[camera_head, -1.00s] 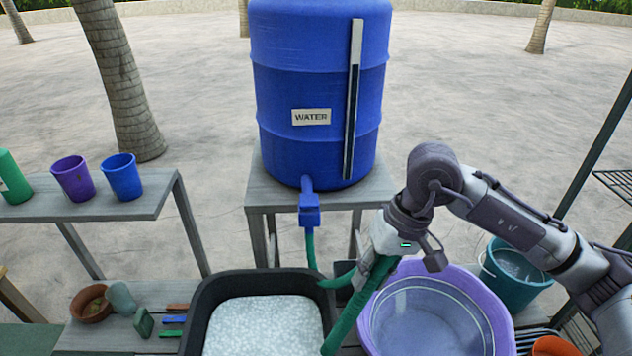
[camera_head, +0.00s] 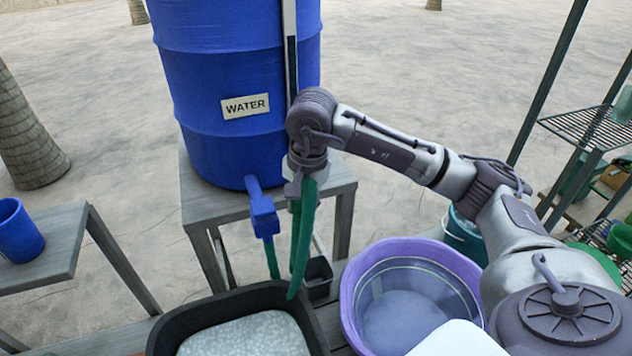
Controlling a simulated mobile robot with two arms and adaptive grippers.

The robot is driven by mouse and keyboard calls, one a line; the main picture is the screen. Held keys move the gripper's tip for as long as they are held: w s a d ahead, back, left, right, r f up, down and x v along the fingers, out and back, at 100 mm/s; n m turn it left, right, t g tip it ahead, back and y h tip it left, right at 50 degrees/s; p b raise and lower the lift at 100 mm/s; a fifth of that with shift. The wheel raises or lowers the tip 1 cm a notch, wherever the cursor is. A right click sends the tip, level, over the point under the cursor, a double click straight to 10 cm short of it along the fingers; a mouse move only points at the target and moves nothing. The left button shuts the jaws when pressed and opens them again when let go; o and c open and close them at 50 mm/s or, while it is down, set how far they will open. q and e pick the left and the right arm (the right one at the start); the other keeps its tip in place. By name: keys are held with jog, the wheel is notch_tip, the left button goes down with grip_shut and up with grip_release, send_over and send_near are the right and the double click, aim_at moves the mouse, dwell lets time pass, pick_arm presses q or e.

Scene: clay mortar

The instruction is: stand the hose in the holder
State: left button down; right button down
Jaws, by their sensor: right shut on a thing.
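The green hose (camera_head: 303,235) hangs from my right gripper (camera_head: 304,182), which is shut on it near the front of the water barrel. One length of the hose comes down from the blue tap (camera_head: 264,215). The held length hangs almost upright, its lower end over the right rear rim of the black tub. A small black open box (camera_head: 319,272), which looks like the holder, stands just right of the hose, between the tub and the purple basin. The hose is outside it. The fingertips are mostly hidden by the wrist and hose. My left gripper is not in view.
The blue water barrel (camera_head: 237,85) stands on a grey stand (camera_head: 335,190) close behind the gripper. The black tub (camera_head: 215,305) holds pale grey material. The purple basin (camera_head: 352,300) is to the right. A blue cup (camera_head: 18,232) stands on the left table.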

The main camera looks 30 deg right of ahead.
jog(key=w+d+f+m+g+p, duration=0.1)
jog(key=w+d+m+p, duration=0.15)
jog(key=d+m, duration=0.5)
notch_tip(320, 180, down, 15)
jog(key=a+m+b, duration=0.1)
jog(key=b, duration=1)
jog(key=shift+w+a+h, duration=0.3)
jog(key=shift+w+a, duration=0.05)
jog(key=shift+r, duration=0.15)
grip_release()
jog(key=shift+s+r+p, duration=0.1)
jog(key=shift+r+p, duration=3)
jog(key=shift+r, duration=2.4)
